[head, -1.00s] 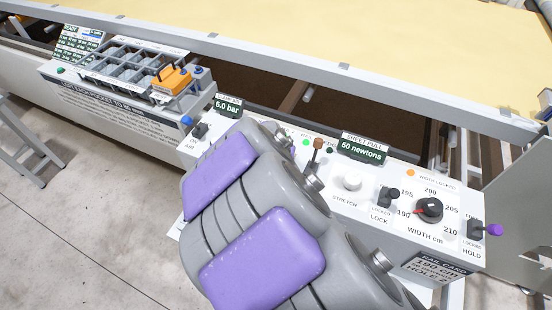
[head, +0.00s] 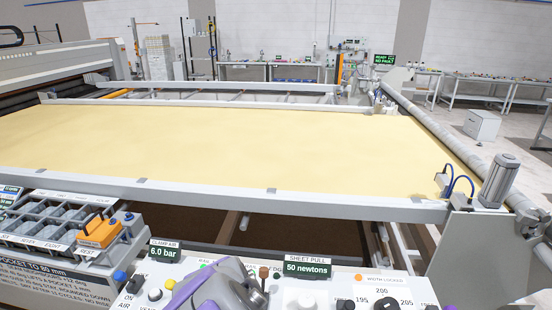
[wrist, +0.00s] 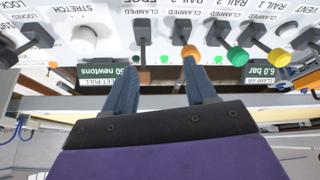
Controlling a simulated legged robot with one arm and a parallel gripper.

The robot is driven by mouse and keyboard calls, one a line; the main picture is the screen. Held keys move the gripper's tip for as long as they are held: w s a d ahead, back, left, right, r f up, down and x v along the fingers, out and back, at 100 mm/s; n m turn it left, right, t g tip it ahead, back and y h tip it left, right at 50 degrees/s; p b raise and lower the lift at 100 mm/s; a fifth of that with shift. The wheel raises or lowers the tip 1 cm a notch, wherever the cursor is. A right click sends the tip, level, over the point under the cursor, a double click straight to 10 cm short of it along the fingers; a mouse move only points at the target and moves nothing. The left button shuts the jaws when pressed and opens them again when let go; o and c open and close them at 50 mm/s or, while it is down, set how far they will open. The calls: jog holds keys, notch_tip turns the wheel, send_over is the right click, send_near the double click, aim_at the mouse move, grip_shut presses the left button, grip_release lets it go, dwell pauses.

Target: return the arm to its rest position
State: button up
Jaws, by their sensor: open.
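My gripper (wrist: 161,95) shows in the wrist view, which looks upside down at the control panel. Its two blue-grey fingers stand apart with nothing between them. They point toward the row of clamp levers; I cannot tell whether they touch any. The orange lever knob (wrist: 190,52) lies by the right finger's tip, and a black lever (wrist: 143,30) lies by the left one. In the head view my purple and grey arm (head: 215,290) shows only at the bottom edge, over the panel. My fingers cannot be made out there.
The panel (head: 335,280) carries a "50 newtons" display (head: 308,268), a "6.0 bar" display (head: 164,251) and several knobs. A tray with an orange block (head: 98,232) is at left. Behind lies the yellow sheet (head: 240,150) with its front rail (head: 330,207). A grey post (head: 499,180) stands at right.

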jog(key=s+d+r+m+g, duration=0.1)
jog(key=s+d+r+g, duration=0.2)
jog(key=s+d, duration=0.7)
jog(key=s+d+r+m+g, duration=0.1)
jog(key=s+d+r+g, duration=0.1)
jog(key=s+d, duration=0.85)
jog(key=s+d+g, duration=0.2)
jog(key=s+d, duration=0.2)
jog(key=s, duration=0.3)
jog(key=shift+d+r+n+g, duration=0.3)
jog(key=shift+r, duration=0.15)
jog(key=shift+a, duration=0.1)
jog(key=shift+a, duration=0.35)
jog(key=shift+d, duration=0.3)
jog(key=shift+a, duration=0.1)
dwell(0.5)
